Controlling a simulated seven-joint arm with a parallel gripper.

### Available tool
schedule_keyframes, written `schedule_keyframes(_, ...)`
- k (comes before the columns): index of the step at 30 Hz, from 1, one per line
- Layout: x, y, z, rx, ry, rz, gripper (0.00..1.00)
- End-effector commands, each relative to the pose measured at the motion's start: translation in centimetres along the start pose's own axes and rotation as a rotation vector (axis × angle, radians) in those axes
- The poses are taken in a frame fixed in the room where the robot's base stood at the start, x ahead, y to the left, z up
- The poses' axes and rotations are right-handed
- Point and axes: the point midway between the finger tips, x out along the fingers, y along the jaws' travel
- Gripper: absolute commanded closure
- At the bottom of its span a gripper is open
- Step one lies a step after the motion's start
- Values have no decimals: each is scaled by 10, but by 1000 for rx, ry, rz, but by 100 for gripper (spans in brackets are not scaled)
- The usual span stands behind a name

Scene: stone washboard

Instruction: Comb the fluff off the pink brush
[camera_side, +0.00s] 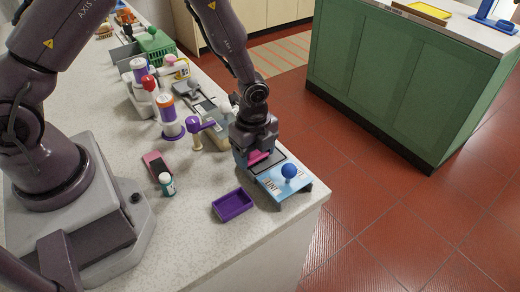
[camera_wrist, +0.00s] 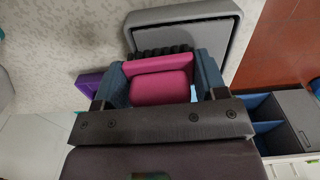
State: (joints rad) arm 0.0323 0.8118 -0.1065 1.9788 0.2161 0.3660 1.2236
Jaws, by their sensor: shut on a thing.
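My gripper (camera_side: 254,152) is shut on the pink brush (camera_side: 258,157), low over the right end of the counter. In the wrist view the pink brush (camera_wrist: 160,88) sits between my two blue-grey fingers. A row of black teeth or bristles (camera_wrist: 160,51) shows just beyond it; I cannot tell whether it belongs to the brush or to a comb. It lies over a grey rimmed tray (camera_wrist: 180,14). A light-blue box marked LINT (camera_side: 272,184), with a blue ball knob (camera_side: 289,171), stands beside the tray. I cannot make out any fluff.
An empty purple tray (camera_side: 232,204) lies left of the LINT box. A teal bottle (camera_side: 167,185) and a pink-and-dark block (camera_side: 156,166) stand farther left. Several tools and a green basket (camera_side: 157,45) crowd the counter behind. The counter's edge is close on the right.

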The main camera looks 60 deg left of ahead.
Motion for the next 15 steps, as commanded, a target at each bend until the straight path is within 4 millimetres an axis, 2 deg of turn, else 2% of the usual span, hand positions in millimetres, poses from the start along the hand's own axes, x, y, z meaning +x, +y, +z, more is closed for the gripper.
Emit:
schedule_keyframes(1, -16, -2, 0, -1, 2, -9, 57)
schedule_keyframes(2, -20, -1, 0, -1, 1, -8, 57)
schedule_keyframes(15, -53, -1, 0, -1, 0, -6, 57)
